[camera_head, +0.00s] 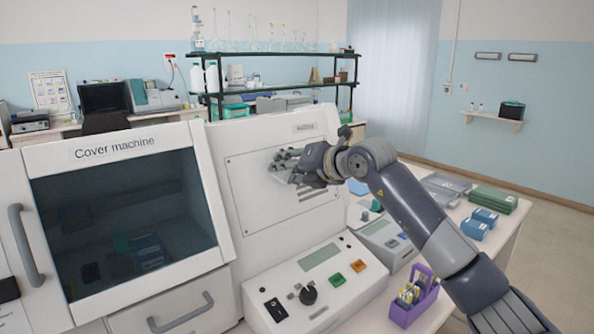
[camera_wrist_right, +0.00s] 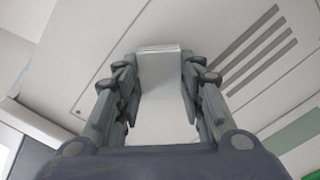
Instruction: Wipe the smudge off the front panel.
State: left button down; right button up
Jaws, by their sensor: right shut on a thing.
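The front panel (camera_head: 252,203) is an upright white plate with a thin outline on the machine's front. In the right wrist view the panel (camera_wrist_right: 100,58) fills the background, close to my fingertips. My right gripper (camera_head: 284,165) is in front of the panel's upper middle. In the wrist view the right gripper (camera_wrist_right: 158,80) is shut on a flat white wiping piece (camera_wrist_right: 160,95), whose far edge points at the panel. I cannot tell whether it touches. I see no smudge; the gripper and the white piece hide part of the panel. My left gripper is not in view.
Vent slots (camera_wrist_right: 250,52) mark the panel beside my gripper. Below is a control box (camera_head: 318,285) with a knob and buttons. A purple rack (camera_head: 413,300) stands at the bench front. The cover machine's dark window (camera_head: 125,220) is at left.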

aim_at(264, 174)
jog(key=shift+s+a+f+b, duration=0.1)
jog(key=shift+s+a+b, duration=0.55)
jog(key=shift+a, duration=0.3)
jog(key=shift+s+a+b, duration=0.55)
jog(key=shift+s+a, duration=0.2)
jog(key=shift+a, duration=0.3)
jog(key=shift+b+v, duration=0.6)
jog(key=shift+v, duration=0.35)
jog(key=shift+b+v, duration=0.65)
jog(key=shift+v, duration=1.4)
